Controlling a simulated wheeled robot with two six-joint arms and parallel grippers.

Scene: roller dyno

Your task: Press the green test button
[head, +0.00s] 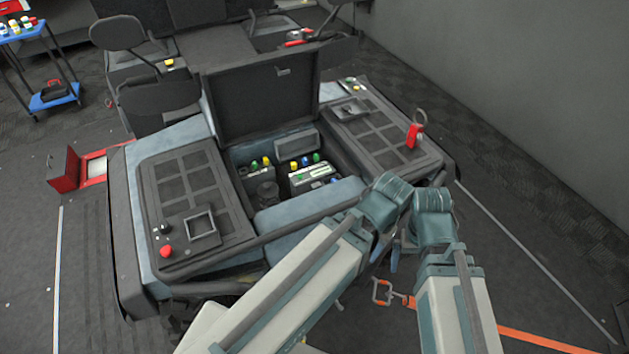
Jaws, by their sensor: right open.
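Several small coloured caps, among them a green one (317,158), stand in the open bay of the dark grey machine; I cannot tell whether one is the test button. A white box with a green strip (312,174) lies just below them. My right arm comes up from the bottom right to a teal joint. My right gripper (395,254) is mostly hidden by it, small and low in front of the machine, apart from the caps, and open. My left arm crosses from the bottom left to another teal joint; its gripper is not visible.
A raised black lid (262,95) stands behind the bay. A red knob (166,251) sits on the left panel, and a red-handled item (413,136) on the right panel. An orange hook and strap (381,292) lie low in front.

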